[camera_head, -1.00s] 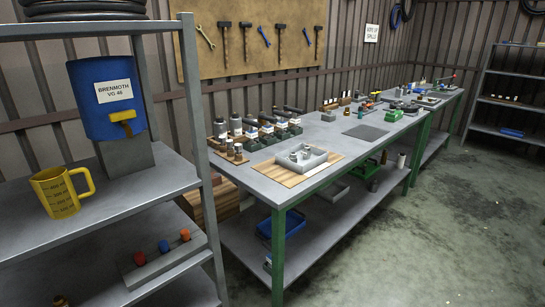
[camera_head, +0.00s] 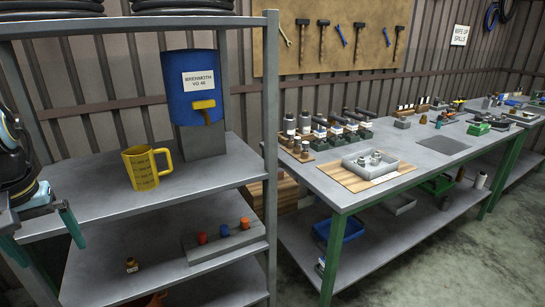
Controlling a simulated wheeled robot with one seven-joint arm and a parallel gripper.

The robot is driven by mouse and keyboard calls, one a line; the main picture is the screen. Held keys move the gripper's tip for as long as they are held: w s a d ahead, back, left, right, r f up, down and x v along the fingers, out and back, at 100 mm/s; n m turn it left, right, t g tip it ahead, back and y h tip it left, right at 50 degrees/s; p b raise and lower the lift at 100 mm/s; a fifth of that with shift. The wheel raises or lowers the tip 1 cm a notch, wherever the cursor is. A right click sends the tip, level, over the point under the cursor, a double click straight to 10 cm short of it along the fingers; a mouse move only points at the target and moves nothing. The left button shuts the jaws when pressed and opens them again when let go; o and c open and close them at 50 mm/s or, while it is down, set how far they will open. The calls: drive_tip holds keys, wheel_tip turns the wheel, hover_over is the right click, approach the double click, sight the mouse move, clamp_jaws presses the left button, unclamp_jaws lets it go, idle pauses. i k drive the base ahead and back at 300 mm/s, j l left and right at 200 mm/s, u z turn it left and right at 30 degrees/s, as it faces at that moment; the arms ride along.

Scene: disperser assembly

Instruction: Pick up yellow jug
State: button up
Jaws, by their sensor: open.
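The yellow jug (camera_head: 147,168) stands upright on the grey shelf, with dark measuring marks on its side and its handle towards the right. The blue BRENMOTH VG 46 container (camera_head: 193,97) with a yellow tap stands behind it to the right, on a grey block. My gripper (camera_head: 48,252) is at the left edge of the picture, partly cut off. Its two teal fingers are spread, with nothing seen between them. It is left of the jug, nearer the camera and apart from it.
Shelf posts (camera_head: 271,160) stand to the right of the jug. A lower shelf holds a grey rack (camera_head: 226,244) with red, blue and orange knobs and a small brown bottle (camera_head: 131,265). A workbench (camera_head: 330,187) with parts and a grey tray (camera_head: 380,168) stands to the right.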

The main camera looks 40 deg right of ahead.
sight(139, 160)
drive_tip(key=l+u, duration=0.15)
drive_tip(key=u, duration=0.25)
drive_tip(key=l+u, duration=0.15)
drive_tip(key=u, duration=0.25)
drive_tip(key=k+l+u, duration=0.1)
drive_tip(key=u, duration=0.3)
drive_tip(key=l+u, duration=0.15)
drive_tip(key=u, duration=0.25)
drive_tip(key=k+l+u, duration=0.2)
drive_tip(key=k+l, duration=0.2)
drive_tip(key=k+l+u, duration=0.15)
drive_tip(key=k+l, duration=0.2)
drive_tip(key=k+l+u, duration=0.2)
drive_tip(key=k, duration=0.4)
drive_tip(key=i+l, duration=0.05)
drive_tip(key=l, duration=0.05)
